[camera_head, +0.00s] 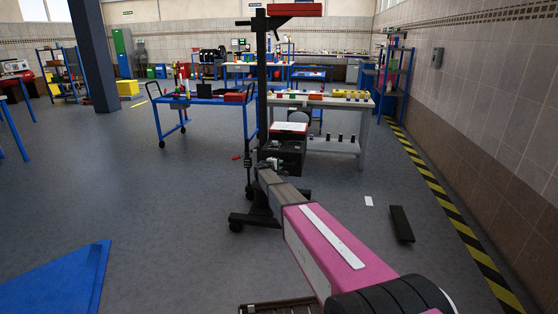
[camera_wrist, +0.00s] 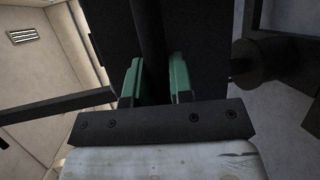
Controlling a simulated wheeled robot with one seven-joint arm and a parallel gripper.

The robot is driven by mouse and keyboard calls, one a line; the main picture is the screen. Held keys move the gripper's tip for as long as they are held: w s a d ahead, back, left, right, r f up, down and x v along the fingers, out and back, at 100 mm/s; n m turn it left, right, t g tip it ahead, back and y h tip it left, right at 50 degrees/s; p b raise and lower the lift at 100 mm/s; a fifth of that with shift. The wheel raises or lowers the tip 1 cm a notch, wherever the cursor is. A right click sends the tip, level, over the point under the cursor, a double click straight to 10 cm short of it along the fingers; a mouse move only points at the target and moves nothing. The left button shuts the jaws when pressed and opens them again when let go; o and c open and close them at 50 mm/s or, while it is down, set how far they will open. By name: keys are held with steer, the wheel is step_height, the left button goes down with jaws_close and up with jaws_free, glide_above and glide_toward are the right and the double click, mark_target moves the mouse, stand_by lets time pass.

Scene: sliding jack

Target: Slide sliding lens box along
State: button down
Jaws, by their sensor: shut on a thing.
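The sliding lens box (camera_head: 287,155) is a black box with a white, red-edged top, beside the tall black column (camera_head: 262,80) of a wheeled stand. My gripper (camera_head: 262,168) reaches in at the box's near left side, by the column; its fingertips are hard to make out there. In the wrist view the green-padded fingers of my gripper (camera_wrist: 156,82) are shut on a dark upright bar (camera_wrist: 152,50). A broad black surface stands behind the bar. I cannot tell whether the bar is part of the box or the column.
The stand has a wheeled black base (camera_head: 255,217) on the floor. A workbench (camera_head: 345,100) stands behind it, and a blue trolley (camera_head: 205,105) is to the left. A dark plank (camera_head: 401,224) lies on the floor at right, near a striped line.

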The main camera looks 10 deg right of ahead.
steer(key=shift+f, duration=0.1)
steer(key=c, duration=1)
jaws_free()
steer(key=shift+c, duration=0.2)
steer(key=shift+s, duration=0.1)
steer(key=v, duration=1)
steer(key=shift+s+a, duration=0.25)
steer(key=shift+a, duration=0.05)
steer(key=shift+s, duration=0.1)
